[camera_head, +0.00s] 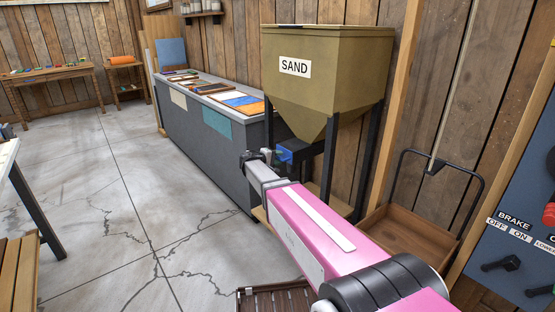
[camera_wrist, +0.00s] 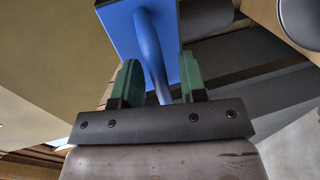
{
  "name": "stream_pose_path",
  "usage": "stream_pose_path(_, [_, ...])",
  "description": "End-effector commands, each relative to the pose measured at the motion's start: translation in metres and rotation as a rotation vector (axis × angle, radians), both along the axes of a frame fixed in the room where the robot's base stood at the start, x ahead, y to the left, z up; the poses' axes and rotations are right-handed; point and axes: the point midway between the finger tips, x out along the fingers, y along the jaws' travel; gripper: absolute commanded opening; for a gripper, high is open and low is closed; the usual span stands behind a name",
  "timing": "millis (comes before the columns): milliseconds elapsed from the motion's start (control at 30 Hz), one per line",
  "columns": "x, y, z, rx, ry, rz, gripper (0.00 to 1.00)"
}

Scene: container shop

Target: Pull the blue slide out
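The blue slide (camera_head: 285,155) sits under the outlet of the tan SAND hopper (camera_head: 330,65). In the wrist view it shows as a blue plate (camera_wrist: 188,45) with a curved blue handle (camera_wrist: 150,45). My gripper (camera_wrist: 160,82) has its two green fingers apart, one on each side of the handle. A gap shows between the handle and the right finger; the left finger is close to it, and I cannot tell whether they touch. In the head view my gripper (camera_head: 271,156) is at the slide, partly hidden by my wrist.
Dark legs (camera_head: 328,160) hold up the hopper. A grey counter (camera_head: 235,150) with coloured panels stands behind to the left. A wooden cart (camera_head: 415,235) and a blue control panel (camera_head: 520,190) are at the right. The concrete floor at left is mostly clear.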

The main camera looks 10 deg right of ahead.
Motion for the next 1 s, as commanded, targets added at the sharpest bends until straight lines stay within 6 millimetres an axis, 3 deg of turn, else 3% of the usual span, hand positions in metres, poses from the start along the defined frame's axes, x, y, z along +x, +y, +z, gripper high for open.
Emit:
stream_pose_path(233, [0.000,0.000,0.000,0.000,0.000,0.000,0.35])
stream_pose_path(333, [0.000,0.000,0.000,0.000,0.000,0.000,0.03])
stream_pose_path(367, [0.000,0.000,0.000,0.000,0.000,0.000,0.00])
stream_pose_path(667, [-0.006,0.009,0.000,0.000,0.000,0.000,0.00])
stream_pose_path(1000, [-0.035,0.060,0.000,-0.001,0.002,0.001,0.00])
